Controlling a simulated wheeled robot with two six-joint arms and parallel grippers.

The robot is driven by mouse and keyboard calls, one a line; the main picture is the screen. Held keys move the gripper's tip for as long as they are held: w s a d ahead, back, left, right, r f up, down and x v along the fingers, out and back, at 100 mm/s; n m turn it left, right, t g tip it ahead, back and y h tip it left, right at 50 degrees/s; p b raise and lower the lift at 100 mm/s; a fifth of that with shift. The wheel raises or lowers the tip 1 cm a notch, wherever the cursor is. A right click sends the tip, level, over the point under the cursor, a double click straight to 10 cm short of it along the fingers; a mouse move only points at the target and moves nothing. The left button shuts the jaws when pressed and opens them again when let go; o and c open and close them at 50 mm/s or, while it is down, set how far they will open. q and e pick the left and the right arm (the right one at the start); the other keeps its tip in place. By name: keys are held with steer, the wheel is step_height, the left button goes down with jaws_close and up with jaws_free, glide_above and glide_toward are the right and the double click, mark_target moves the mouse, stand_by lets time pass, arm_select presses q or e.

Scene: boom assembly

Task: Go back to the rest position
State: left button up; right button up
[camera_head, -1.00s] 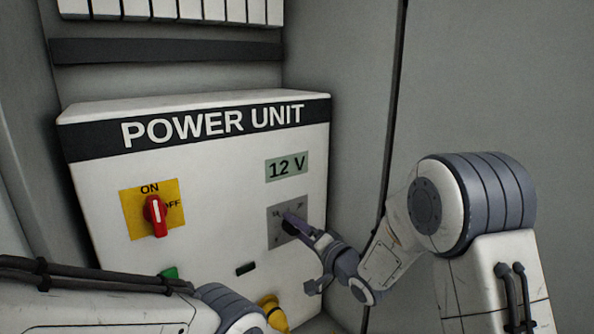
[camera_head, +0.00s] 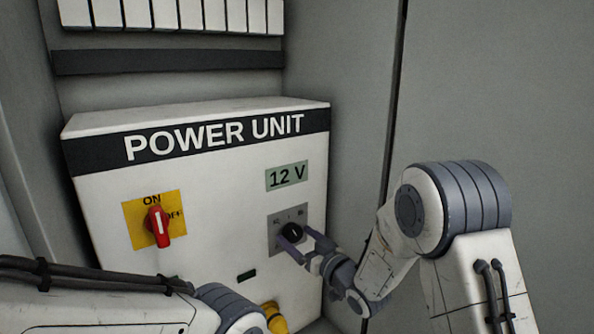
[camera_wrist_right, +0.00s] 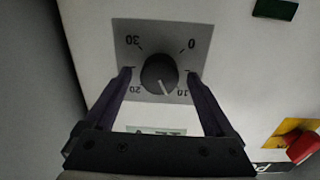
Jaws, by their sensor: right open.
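The white power unit (camera_head: 195,185) stands in front of me, with a 12 V display (camera_head: 287,176) and a dark round knob (camera_head: 292,232) on a grey plate. My right gripper (camera_head: 297,242) is open at the knob. In the right wrist view the open fingers (camera_wrist_right: 159,76) lie on either side of the knob (camera_wrist_right: 157,71), with gaps between. The knob's white mark points between 10 and 20, nearer 10. My left arm crosses the lower left of the head view; its gripper is out of view.
A red switch handle (camera_head: 158,227) sits on a yellow ON/OFF plate (camera_head: 133,222), left of the knob. A yellow part (camera_head: 275,318) shows low on the unit, partly hidden by my left arm. A grey wall (camera_head: 510,90) stands to the right.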

steer(key=shift+n+p, duration=0.4)
steer(key=shift+n, duration=0.7)
